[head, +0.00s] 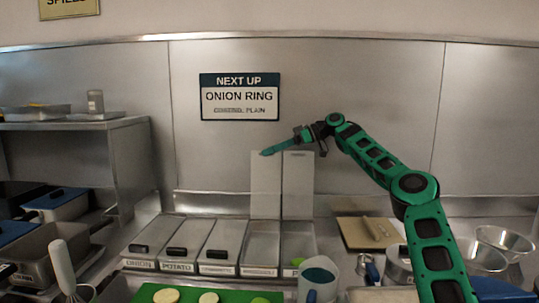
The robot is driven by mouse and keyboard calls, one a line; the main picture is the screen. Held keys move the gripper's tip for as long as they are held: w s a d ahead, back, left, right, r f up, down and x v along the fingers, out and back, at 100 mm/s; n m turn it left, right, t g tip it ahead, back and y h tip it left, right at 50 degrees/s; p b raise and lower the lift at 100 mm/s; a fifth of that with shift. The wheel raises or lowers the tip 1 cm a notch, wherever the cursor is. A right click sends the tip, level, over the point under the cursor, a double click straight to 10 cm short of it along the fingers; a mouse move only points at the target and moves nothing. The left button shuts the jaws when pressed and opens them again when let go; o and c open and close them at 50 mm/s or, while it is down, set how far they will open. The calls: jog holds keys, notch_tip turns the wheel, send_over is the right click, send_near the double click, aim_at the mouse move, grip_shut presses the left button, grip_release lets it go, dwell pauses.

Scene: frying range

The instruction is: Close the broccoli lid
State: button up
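A row of steel bins runs along the counter. Three at the left have lids down, with dark handles: the onion bin (143,250), the potato bin (180,250) and a third bin (221,245) with an unreadable label. Two at the right are open: the fourth bin (260,248) and the fifth bin (300,243), which shows some green inside. Their lids, the left raised lid (266,185) and the right raised lid (298,190), stand upright behind them. I cannot read which is broccoli. My gripper (306,136) is near the tops of these lids. A teal pointed piece extends left from it; its fingers are unclear.
A green board (200,292) with cut slices and a pitcher (319,275) stand in front of the bins. A cutting board (370,233), pots and bowls (505,242) are at the right. A steel shelf (75,124) stands at the left. The wall is behind the lids.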

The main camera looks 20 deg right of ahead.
jog(key=shift+r, duration=0.15)
grip_shut()
